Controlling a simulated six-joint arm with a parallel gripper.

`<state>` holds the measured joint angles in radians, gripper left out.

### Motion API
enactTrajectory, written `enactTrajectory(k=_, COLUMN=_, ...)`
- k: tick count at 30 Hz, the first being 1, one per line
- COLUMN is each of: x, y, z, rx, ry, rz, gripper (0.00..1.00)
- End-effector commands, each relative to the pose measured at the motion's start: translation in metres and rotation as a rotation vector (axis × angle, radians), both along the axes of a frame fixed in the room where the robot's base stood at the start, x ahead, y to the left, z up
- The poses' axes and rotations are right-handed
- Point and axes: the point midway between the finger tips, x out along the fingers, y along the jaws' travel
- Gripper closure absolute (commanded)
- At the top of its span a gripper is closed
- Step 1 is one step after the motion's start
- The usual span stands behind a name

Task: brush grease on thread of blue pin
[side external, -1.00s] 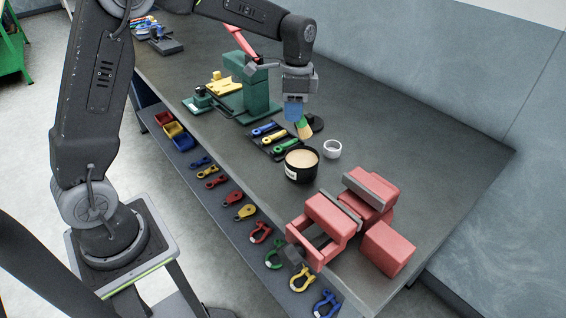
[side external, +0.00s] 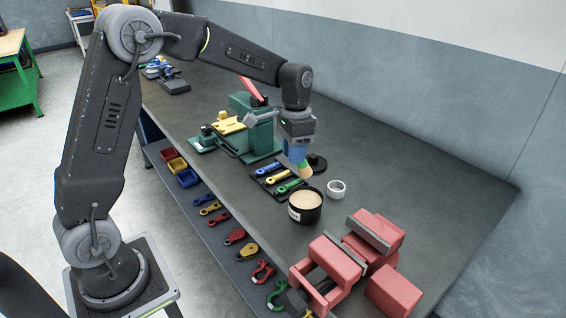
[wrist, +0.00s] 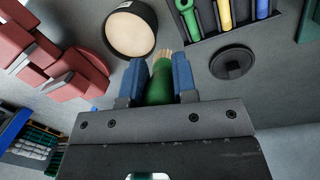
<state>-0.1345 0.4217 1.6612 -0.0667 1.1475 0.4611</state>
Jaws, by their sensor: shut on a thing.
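My gripper (side external: 296,151) is shut on a brush, its blue fingers on either side of the brush's green handle (wrist: 158,90). The pale bristles (side external: 305,169) point down, above the table between the grease pot and the pin tray. The grease pot (side external: 305,217) is a black open tub with a pale label and cream grease; in the wrist view it (wrist: 130,30) lies just past the bristles. The blue pin (side external: 266,171) lies in a dark tray beside a yellow pin (side external: 278,177) and a green pin (side external: 289,186). The blue pin also shows in the wrist view (wrist: 262,9), cut off.
A white ring-shaped cup (side external: 336,190) stands right of the pot. A red vise (side external: 345,262) is at the front. A black round disc (wrist: 232,62) lies near the tray. A green press (side external: 262,133) stands behind. The table's right side is clear.

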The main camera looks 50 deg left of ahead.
Motion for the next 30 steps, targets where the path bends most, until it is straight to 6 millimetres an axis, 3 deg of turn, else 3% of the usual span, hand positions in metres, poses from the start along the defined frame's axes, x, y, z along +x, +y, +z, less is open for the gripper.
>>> enactTrajectory(k=4, x=0.001, y=0.002, z=0.001, rx=0.000, ry=-0.001, rz=0.000, gripper=0.97)
enactTrajectory(k=7, x=0.008, y=0.014, z=0.007, rx=0.000, ry=-0.003, rz=0.001, gripper=0.97)
enactTrajectory(k=15, x=0.033, y=0.093, z=0.046, rx=0.005, ry=-0.006, rz=0.006, gripper=0.97)
enactTrajectory(k=21, x=0.037, y=0.135, z=0.068, rx=0.006, ry=-0.005, rz=0.005, gripper=0.97)
enactTrajectory(k=25, x=0.037, y=0.144, z=0.070, rx=0.006, ry=-0.003, rz=0.003, gripper=0.97)
enactTrajectory(k=30, x=0.037, y=0.144, z=0.055, rx=0.005, ry=0.001, rz=0.002, gripper=0.97)
